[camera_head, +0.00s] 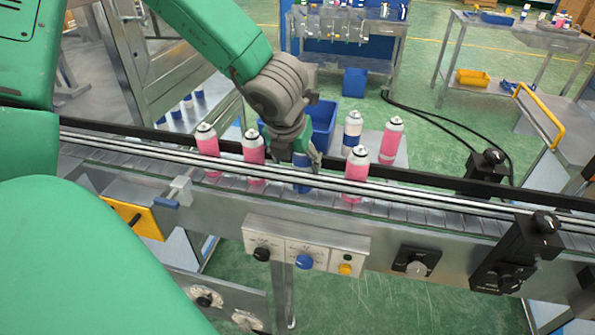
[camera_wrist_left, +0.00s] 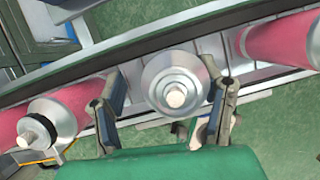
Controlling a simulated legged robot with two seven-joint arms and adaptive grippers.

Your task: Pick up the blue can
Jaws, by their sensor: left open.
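The blue can (camera_head: 303,186) stands on the conveyor among pink cans, its upper part hidden by my left gripper (camera_head: 302,160). In the left wrist view, a can's silver domed top with a pale nozzle (camera_wrist_left: 175,80) lies between the two fingers of my left gripper (camera_wrist_left: 170,96). The fingers are spread, one on each side of it. A gap shows on the left side; contact on the right cannot be told. The can's body colour is hidden in that view. My right gripper is not in view.
Pink cans stand on the conveyor left (camera_head: 253,150) and right (camera_head: 356,172) of the gripper. Guide rails (camera_head: 430,195) run along the belt. Behind it are a white can with a blue band (camera_head: 352,128), another pink can (camera_head: 391,141) and a blue bin (camera_head: 322,115).

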